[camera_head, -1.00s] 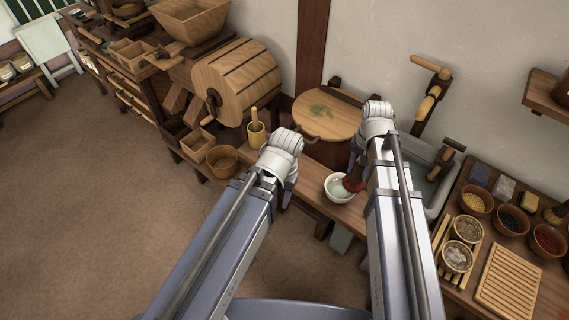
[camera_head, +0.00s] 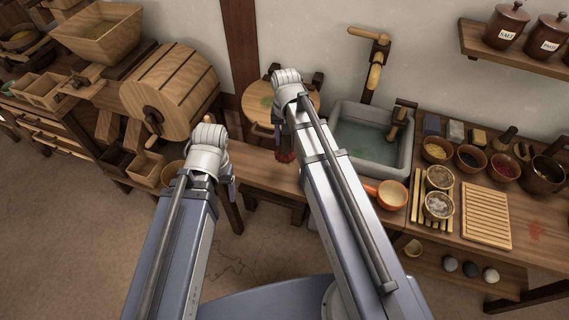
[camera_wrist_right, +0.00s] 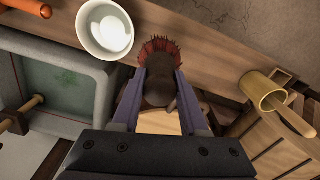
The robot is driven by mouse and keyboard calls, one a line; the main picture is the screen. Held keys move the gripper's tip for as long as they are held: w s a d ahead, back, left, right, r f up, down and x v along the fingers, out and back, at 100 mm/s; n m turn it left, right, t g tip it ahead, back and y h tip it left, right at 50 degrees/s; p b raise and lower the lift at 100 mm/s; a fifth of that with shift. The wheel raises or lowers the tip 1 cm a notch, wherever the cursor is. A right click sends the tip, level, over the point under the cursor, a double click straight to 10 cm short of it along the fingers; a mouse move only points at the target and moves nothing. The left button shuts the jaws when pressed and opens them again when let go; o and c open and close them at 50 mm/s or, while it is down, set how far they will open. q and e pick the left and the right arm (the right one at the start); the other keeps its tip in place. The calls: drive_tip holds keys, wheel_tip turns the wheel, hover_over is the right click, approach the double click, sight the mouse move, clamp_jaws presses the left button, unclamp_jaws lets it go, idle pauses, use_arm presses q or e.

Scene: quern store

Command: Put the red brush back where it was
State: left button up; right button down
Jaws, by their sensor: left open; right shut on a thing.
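The red brush (camera_wrist_right: 158,52) has a dark brown body and a fringe of red bristles. My right gripper (camera_wrist_right: 160,85) is shut on its body, with the bristles pointing away from my wrist. In the head view only a red bit of the brush (camera_head: 285,156) shows below my right gripper (camera_head: 284,140), over the wooden bench (camera_head: 262,176). I cannot tell its height above the bench. My left gripper (camera_head: 231,188) is open, at the left of the bench, with its fingers partly hidden. A white bowl (camera_wrist_right: 90,43) stands beside the brush in the right wrist view; my right arm hides it in the head view.
A stone sink (camera_head: 402,160) lies right of my right arm, with an orange pan (camera_head: 392,194) before it. Several small bowls and a slatted board (camera_head: 486,215) stand on the right counter. A yellow mortar with pestle (camera_wrist_right: 262,91) is near the brush. A wooden drum (camera_head: 170,92) stands left.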

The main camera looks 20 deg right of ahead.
sight(286, 156)
drive_tip(key=shift+f+b, duration=4.25)
drive_tip(key=shift+f, duration=0.4)
drive_tip(key=shift+f, duration=0.15)
drive_tip(key=shift+c, duration=2.2)
unclamp_jaws()
wheel_tip(286, 156, up, 12)
drive_tip(key=p, duration=1.2)
drive_tip(key=shift+r, duration=0.2)
drive_tip(key=s+a+n+h, duration=0.1)
drive_tip(key=s+a+n, duration=0.6)
drive_tip(key=s+a, duration=0.3)
drive_tip(key=s, duration=0.4)
drive_tip(key=shift+s+a+n, duration=0.15)
drive_tip(key=shift+a+n, duration=0.05)
drive_tip(key=shift+n, duration=0.1)
